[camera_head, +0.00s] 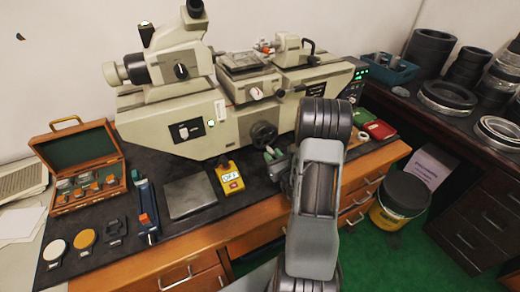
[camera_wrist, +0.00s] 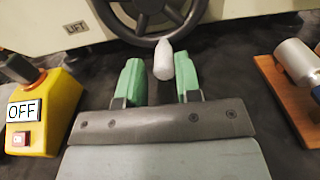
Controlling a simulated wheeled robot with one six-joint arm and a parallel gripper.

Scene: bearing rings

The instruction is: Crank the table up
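A dark handwheel (camera_head: 264,134) is on the front of the beige measuring machine (camera_head: 235,130). In the wrist view the handwheel (camera_wrist: 137,38) shows its lower part, with a pale handle knob (camera_wrist: 163,60) pointing toward me. A "LIFT" label (camera_wrist: 75,27) is to its left. The machine's small table (camera_head: 243,70) is on top of the machine. My gripper (camera_wrist: 158,75), with green fingers, is open just below the wheel; it also shows in the head view (camera_head: 273,154). The knob appears between the fingertips, with gaps on both sides; whether it touches a finger I cannot tell.
A yellow box marked "OFF" (camera_head: 229,178) stands left of my gripper. A steel plate (camera_head: 190,196) and a wooden case (camera_head: 80,165) are further left. A metal cylinder on a wooden block (camera_wrist: 283,85) is close on the right in the wrist view.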

